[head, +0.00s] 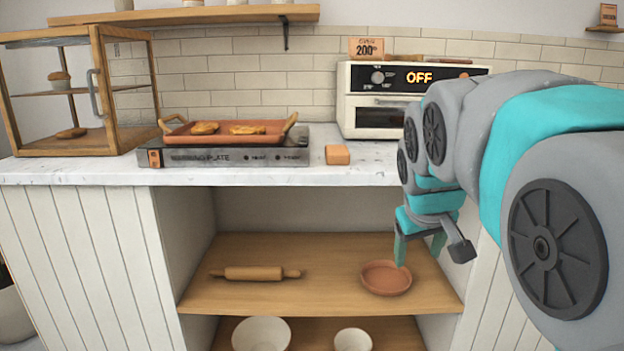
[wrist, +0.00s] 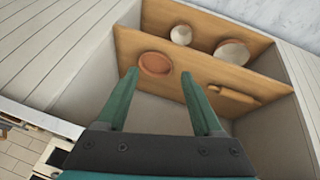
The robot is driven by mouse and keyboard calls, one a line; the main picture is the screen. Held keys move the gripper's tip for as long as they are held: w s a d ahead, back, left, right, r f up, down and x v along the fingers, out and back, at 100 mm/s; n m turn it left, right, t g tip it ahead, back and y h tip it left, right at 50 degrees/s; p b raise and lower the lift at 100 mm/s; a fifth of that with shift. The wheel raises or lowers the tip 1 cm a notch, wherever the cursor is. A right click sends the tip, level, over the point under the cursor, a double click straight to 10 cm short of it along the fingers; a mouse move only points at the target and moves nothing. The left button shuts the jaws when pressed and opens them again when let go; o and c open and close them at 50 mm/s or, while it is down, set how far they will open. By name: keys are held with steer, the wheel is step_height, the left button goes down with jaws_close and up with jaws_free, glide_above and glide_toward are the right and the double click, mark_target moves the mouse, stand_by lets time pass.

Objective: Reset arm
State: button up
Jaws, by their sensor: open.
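My gripper (head: 420,250) hangs in front of the open shelves below the counter, at the right of the head view. Its two teal fingers are apart with nothing between them. In the wrist view the open fingers (wrist: 162,95) point toward the shelves. A round terracotta dish (head: 386,278) lies on the upper wooden shelf, near the fingertips in the head view; it also shows in the wrist view (wrist: 155,63). I cannot tell the exact gap between fingers and dish.
A rolling pin (head: 254,273) lies on the same shelf (head: 330,250). White bowls (head: 262,334) sit below. On the counter (head: 370,174) are a warming plate (head: 235,155) with a pastry tray (head: 225,140), a small orange block (head: 337,154), a glass-sided cabinet (head: 100,90) and an oven (head: 375,115) reading OFF.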

steer(key=s+a+f+g, duration=0.1)
steer(key=s+f+g, duration=0.1)
steer(key=s+f, duration=0.4)
steer(key=s+a+f+m+g+y, duration=0.1)
steer(key=s+f+g, duration=0.1)
steer(key=s+f, duration=0.5)
steer(key=s+a+f+g, duration=0.1)
steer(key=s+f+g, duration=0.2)
steer(key=s+f, duration=0.4)
steer(key=s, duration=0.8)
steer(key=shift+s+m+y, duration=0.35)
steer(key=shift+m+y, duration=0.05)
steer(key=shift+c, duration=0.2)
